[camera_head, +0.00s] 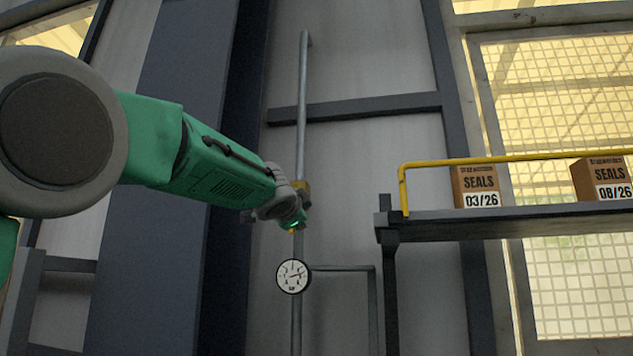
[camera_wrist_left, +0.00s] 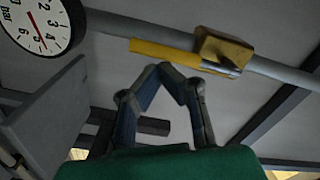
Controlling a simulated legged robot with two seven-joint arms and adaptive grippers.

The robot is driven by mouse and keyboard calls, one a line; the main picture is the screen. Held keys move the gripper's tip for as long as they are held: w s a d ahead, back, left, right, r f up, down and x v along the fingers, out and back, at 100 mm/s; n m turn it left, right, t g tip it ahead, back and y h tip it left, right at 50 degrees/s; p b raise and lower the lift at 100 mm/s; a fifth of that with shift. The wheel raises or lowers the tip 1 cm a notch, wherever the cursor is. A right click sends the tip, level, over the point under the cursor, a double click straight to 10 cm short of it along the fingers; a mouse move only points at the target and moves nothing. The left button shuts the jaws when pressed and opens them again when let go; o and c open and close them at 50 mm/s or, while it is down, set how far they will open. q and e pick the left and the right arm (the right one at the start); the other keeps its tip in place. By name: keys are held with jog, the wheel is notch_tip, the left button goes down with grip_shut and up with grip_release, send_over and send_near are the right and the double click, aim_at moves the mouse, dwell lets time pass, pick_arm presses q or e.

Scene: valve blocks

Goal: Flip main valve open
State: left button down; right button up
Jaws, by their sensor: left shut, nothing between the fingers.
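The main valve has a brass body (camera_head: 304,186) on a vertical grey pipe (camera_head: 303,100). In the left wrist view the body (camera_wrist_left: 228,47) is at the upper right, and its yellow lever (camera_wrist_left: 160,53) lies roughly along the pipe. My left gripper (camera_head: 298,217) is at the pipe just below the valve body in the head view, hiding most of the lever. In the wrist view its fingers (camera_wrist_left: 170,68) are shut and empty, their tips close beside the lever. I cannot tell whether they touch it. My right gripper is out of view.
A round gauge (camera_head: 293,276) sits on the pipe below the valve; it also shows in the wrist view (camera_wrist_left: 40,22). A side pipe (camera_head: 345,268) branches right. A shelf (camera_head: 500,222) with a yellow rail (camera_head: 500,159) and boxes of seals (camera_head: 476,187) stands to the right.

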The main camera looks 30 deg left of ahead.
pick_arm(q)
jog(key=shift+f+m, duration=0.4)
jog(key=shift+m, duration=0.2)
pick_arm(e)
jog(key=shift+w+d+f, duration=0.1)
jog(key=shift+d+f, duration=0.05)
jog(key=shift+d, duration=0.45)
